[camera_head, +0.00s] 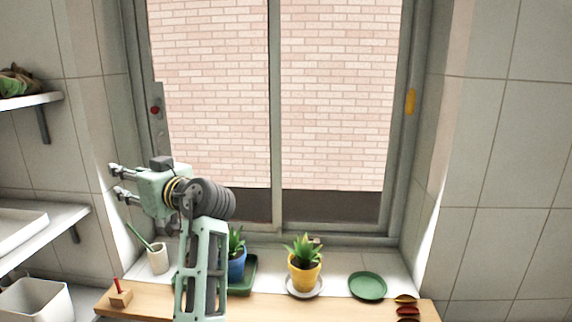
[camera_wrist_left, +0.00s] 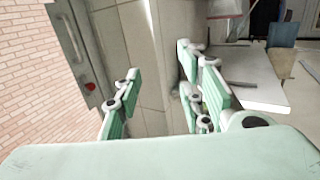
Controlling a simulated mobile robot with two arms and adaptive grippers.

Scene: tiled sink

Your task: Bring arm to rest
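My left arm rises from the bottom of the head view, in front of the window. Its mint-green left gripper (camera_head: 115,181) is turned to the left, level with the lower part of the window frame. The two fingers are spread with nothing between them. The left wrist view also shows the fingers apart, with only the tiled wall (camera_wrist_left: 148,65) seen through the gap. The gripper is in the air and no contact shows. My right arm and gripper are not in view.
On the sill, a yellow pot (camera_head: 304,277) holds a plant, and a green plate (camera_head: 367,286) lies to its right. My arm partly covers a blue pot (camera_head: 237,265). A white cup (camera_head: 158,259) stands below the gripper. Shelves (camera_head: 45,232) are at the left.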

